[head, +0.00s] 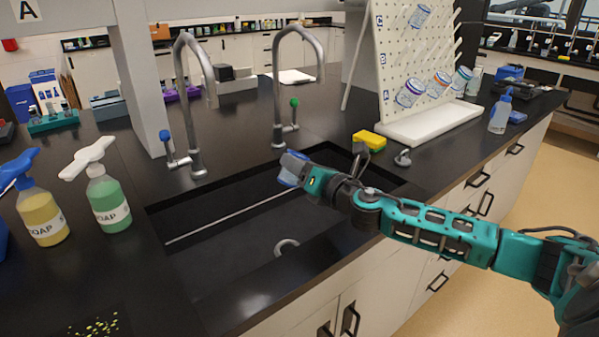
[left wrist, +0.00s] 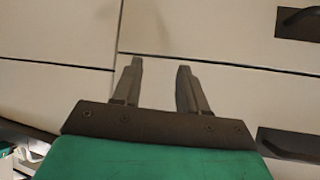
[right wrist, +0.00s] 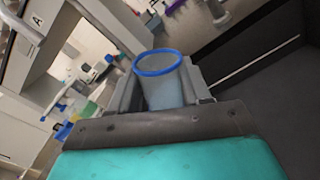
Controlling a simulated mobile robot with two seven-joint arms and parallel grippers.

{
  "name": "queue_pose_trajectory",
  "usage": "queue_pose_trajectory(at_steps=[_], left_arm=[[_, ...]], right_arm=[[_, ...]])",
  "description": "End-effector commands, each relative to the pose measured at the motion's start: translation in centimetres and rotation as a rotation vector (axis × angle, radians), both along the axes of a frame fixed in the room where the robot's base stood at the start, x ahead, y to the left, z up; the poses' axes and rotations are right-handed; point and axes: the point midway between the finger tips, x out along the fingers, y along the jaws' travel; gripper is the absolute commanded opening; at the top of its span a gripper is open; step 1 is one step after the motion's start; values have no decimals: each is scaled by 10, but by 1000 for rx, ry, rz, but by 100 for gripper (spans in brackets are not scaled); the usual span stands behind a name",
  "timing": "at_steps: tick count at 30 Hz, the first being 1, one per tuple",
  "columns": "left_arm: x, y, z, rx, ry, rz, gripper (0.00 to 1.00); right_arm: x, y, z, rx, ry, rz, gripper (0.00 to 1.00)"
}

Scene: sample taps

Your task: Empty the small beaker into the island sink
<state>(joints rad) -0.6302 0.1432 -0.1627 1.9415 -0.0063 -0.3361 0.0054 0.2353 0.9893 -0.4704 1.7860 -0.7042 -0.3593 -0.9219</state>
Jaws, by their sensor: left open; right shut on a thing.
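The small beaker (head: 293,168), clear with a blue rim, is held over the island sink in the head view. My right gripper (head: 306,174) is shut on it. In the right wrist view the beaker (right wrist: 166,82) sits between the fingers, its blue rim facing the camera. I cannot tell what is in it. The island sink (head: 225,235) is a dark basin in the black counter, below the beaker. My left gripper (left wrist: 157,85) is open and empty in the left wrist view, in front of pale cabinet fronts. It is not in the head view.
Two tall taps, one with a blue handle (head: 195,110) and one with a green handle (head: 285,90), stand behind the sink. Soap bottles (head: 108,203) stand at the left. A yellow sponge (head: 369,140) and a pegboard rack (head: 425,75) are at the right.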

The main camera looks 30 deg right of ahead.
Motion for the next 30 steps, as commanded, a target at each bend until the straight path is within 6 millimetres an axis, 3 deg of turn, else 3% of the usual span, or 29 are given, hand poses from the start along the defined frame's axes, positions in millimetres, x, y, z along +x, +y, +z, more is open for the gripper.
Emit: queue_pose_trajectory(at_steps=[14, 19, 30], left_arm=[[0, -3, -39, -4, 14, -3, 43], [7, -6, -10, -9, -14, -10, 43], [6, 2, 5, 1, -15, 3, 43]], right_arm=[[0, 0, -4, 934, 71, 0, 19], [0, -1, 3, 1260, 100, -3, 18], [0, 0, 0, 1623, 127, -1, 18]])
